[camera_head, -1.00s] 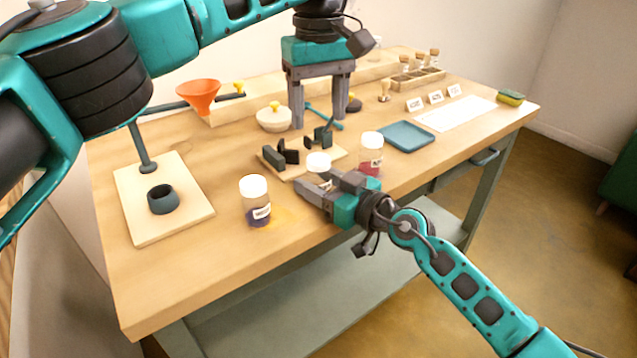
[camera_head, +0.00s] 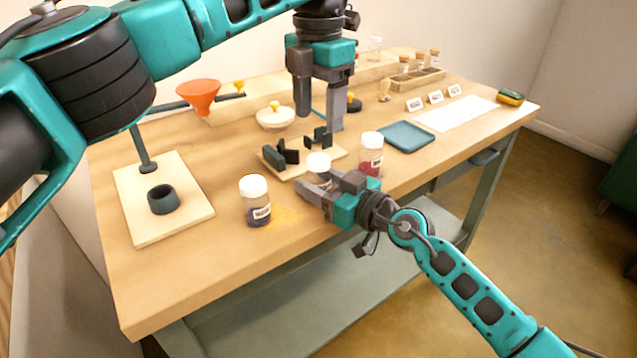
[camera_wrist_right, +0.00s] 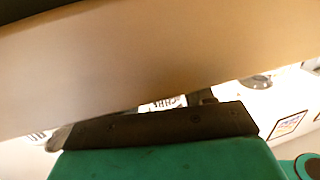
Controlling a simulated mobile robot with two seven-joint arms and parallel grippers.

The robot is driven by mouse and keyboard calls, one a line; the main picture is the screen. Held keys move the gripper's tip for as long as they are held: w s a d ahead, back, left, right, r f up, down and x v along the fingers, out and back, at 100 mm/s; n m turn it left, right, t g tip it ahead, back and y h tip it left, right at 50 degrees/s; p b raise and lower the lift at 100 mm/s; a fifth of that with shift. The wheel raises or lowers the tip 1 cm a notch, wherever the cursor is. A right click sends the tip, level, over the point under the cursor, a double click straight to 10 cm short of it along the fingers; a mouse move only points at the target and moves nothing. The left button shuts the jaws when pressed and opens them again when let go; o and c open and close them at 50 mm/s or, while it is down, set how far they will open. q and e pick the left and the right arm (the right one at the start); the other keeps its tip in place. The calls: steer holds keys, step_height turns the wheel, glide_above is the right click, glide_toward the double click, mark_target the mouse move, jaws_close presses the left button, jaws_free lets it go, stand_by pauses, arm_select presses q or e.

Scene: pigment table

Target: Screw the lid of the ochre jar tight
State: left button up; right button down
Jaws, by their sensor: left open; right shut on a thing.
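The ochre jar, with its white lid (camera_head: 318,162), stands near the table's front edge in the head view. My right gripper (camera_head: 316,186) is shut on its body from the front right and hides most of it. In the right wrist view, part of the jar's label (camera_wrist_right: 163,103) shows beyond the dark gripper edge. The lid sits on the jar; how tight it is cannot be seen. My left gripper (camera_head: 320,115) points down, open and empty, above and behind the jar, apart from the lid.
A blue-purple jar (camera_head: 256,205) stands left and a red jar (camera_head: 371,158) right of the ochre jar, both white-lidded. Behind is a wooden board with black blocks (camera_head: 275,158). A blue tray (camera_head: 406,137) lies right.

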mark_target(319, 159)
arm_select(q)
steer(key=n, duration=0.7)
steer(key=shift+n, duration=0.4)
steer(key=n, duration=0.3)
steer(key=shift+n, duration=0.3)
steer(key=n, duration=0.5)
steer(key=shift+f, duration=0.1)
steer(key=shift+f, duration=3.95)
steer(key=shift+c, duration=0.2)
